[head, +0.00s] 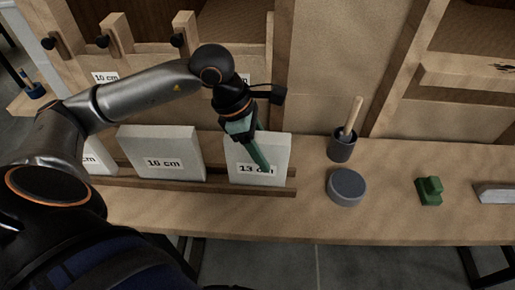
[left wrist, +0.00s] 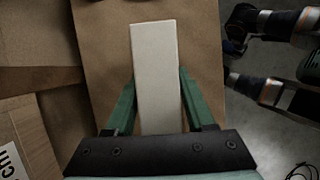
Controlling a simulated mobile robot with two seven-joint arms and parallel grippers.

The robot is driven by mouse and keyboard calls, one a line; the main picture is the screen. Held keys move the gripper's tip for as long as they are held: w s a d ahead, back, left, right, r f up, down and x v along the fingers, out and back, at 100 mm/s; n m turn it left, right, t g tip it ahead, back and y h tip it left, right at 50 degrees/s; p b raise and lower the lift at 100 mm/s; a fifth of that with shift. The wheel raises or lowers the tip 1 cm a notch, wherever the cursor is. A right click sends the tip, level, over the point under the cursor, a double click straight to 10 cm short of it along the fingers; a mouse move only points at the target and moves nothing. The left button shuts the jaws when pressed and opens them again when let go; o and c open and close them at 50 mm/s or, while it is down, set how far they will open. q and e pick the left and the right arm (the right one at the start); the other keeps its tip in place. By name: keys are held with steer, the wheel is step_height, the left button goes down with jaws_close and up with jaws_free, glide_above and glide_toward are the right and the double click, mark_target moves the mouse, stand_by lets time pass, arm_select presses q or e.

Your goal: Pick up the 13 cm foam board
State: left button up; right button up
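The 13 cm foam board (head: 279,150) is a pale slab standing upright in a wooden rack on the bench, its label partly covered by my finger. In the left wrist view I look down on its long pale upper edge (left wrist: 155,60). My left gripper (head: 258,153) is over the board, one green finger in front of its labelled face. In the left wrist view the fingers (left wrist: 157,85) are on either side of the board, with a narrow gap visible near their bases. Contact at the tips is unclear.
A 16 cm board (head: 155,145) stands left of it, and another board (head: 98,158) is partly hidden by my arm. To the right are a dark cup with a wooden handle (head: 342,146), a grey round tin (head: 346,187) and a green block (head: 429,190).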

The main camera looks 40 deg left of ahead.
arm_select(q)
jaws_close()
stand_by(0.4)
